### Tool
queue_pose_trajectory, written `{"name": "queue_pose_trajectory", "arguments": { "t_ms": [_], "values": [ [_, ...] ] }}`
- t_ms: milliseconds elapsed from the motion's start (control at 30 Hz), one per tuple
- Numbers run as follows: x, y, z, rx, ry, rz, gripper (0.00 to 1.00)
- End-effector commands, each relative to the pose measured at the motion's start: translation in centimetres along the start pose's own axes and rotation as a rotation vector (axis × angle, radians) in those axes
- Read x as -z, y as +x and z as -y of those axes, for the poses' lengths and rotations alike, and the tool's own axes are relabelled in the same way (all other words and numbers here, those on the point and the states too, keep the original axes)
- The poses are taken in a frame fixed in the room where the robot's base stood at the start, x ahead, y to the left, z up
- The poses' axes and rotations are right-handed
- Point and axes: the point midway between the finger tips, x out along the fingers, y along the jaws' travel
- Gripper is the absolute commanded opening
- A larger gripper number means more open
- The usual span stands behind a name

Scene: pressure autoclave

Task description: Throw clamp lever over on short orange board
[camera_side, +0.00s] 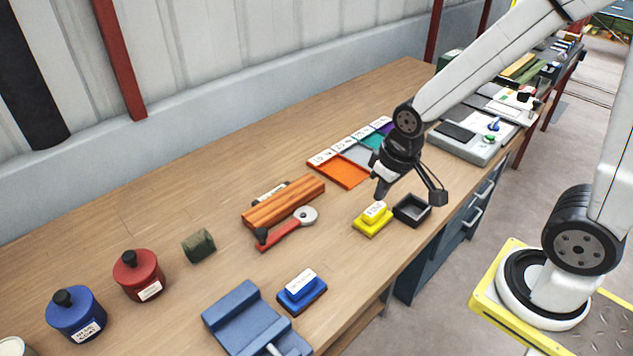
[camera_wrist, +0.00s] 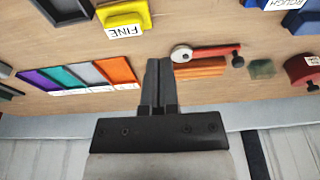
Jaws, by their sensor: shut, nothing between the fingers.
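The short orange board (camera_side: 284,202) lies on the bench in the middle of the side view, with a white label behind it. The red clamp lever (camera_side: 284,235) lies along its front side, with a round grey hub (camera_side: 308,215) at the right end and a black knob (camera_side: 262,234) at the left end. In the wrist view the board (camera_wrist: 200,70) and lever (camera_wrist: 213,52) are right of my fingers. My gripper (camera_side: 379,194) is shut and empty, above the bench to the right of the board, near the yellow block; the wrist view shows its fingers (camera_wrist: 158,65) together.
A yellow block (camera_side: 371,222) and a black open tray (camera_side: 412,210) are near my gripper. Coloured panels (camera_side: 338,172) lie behind. A green block (camera_side: 198,245), red pot (camera_side: 139,276), blue pot (camera_side: 75,314) and blue block (camera_side: 301,293) stand left and in front. Bench is clear between.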

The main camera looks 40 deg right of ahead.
Motion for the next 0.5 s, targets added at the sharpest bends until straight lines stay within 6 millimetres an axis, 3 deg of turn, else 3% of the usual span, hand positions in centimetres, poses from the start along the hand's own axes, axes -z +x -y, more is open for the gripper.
{"name": "queue_pose_trajectory", "arguments": {
  "t_ms": [500],
  "values": [
    [8.9,0.7,2.4,0.014,0.045,0.097,0.00]
  ]
}}
